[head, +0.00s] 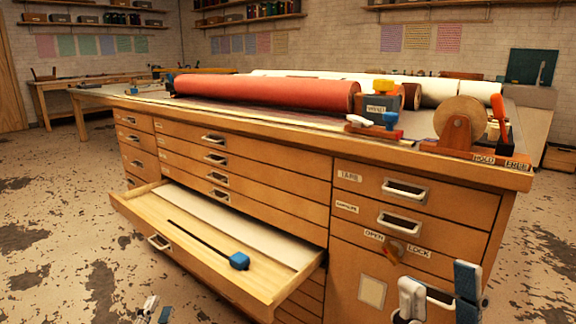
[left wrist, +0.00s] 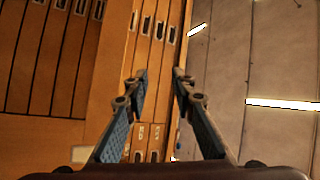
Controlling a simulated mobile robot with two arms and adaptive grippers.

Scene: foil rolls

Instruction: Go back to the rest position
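My left gripper (head: 156,308) shows only at the bottom edge of the head view, low in front of the open drawer. In the left wrist view its two blue-padded fingers (left wrist: 160,74) stand apart with nothing between them, so it is open. My right gripper (head: 440,285) is at the bottom right of the head view, in front of the cabinet's lower right door. Its white finger and blue-padded finger are apart, with no object seen between them. The wooden cabinet (head: 250,163) fills the middle. One wide drawer (head: 285,285) is pulled out, holding a pale sheet and a dark bar with a blue block (head: 239,260).
On the cabinet top lie a red roll (head: 260,92), white rolls and a tape dispenser (head: 460,122). The open drawer juts out over the worn floor (head: 50,240), which is clear at left.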

